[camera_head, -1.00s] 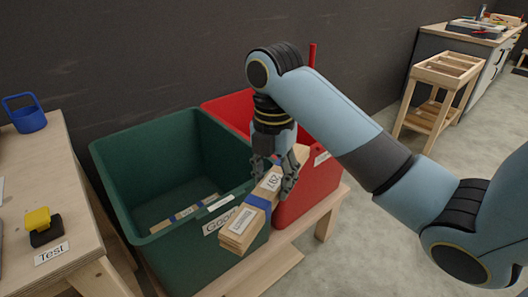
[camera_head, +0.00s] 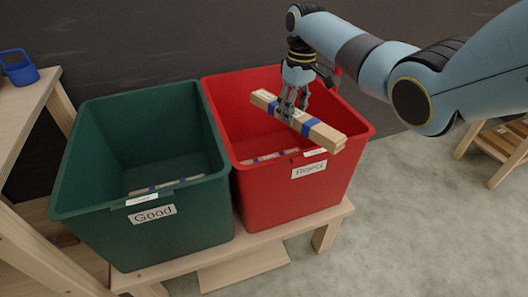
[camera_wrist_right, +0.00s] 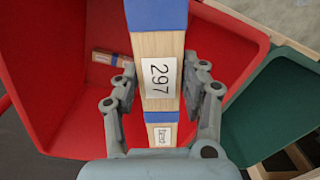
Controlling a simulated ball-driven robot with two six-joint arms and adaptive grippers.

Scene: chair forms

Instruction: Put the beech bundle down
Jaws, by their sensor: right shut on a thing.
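The beech bundle (camera_head: 325,132), pale wooden strips with blue bands, is held over the red bin marked Reject (camera_head: 280,205). It lies slantwise, its near end by the bin's front right rim. My right gripper (camera_head: 289,110) is shut around its middle. In the right wrist view, the fingers of the right gripper (camera_wrist_right: 164,85) flank the bundle (camera_wrist_right: 159,48), which bears a label reading 297 and a smaller label. The green bin marked Good (camera_head: 185,230) stands to the left of the red one. My left gripper is not in view.
Another banded bundle (camera_head: 262,159) lies inside the red bin, partly hidden. One more (camera_head: 165,186) lies in the green bin. Both bins stand on a low wooden bench (camera_head: 240,250). A blue basket (camera_head: 22,72) sits on a table at left.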

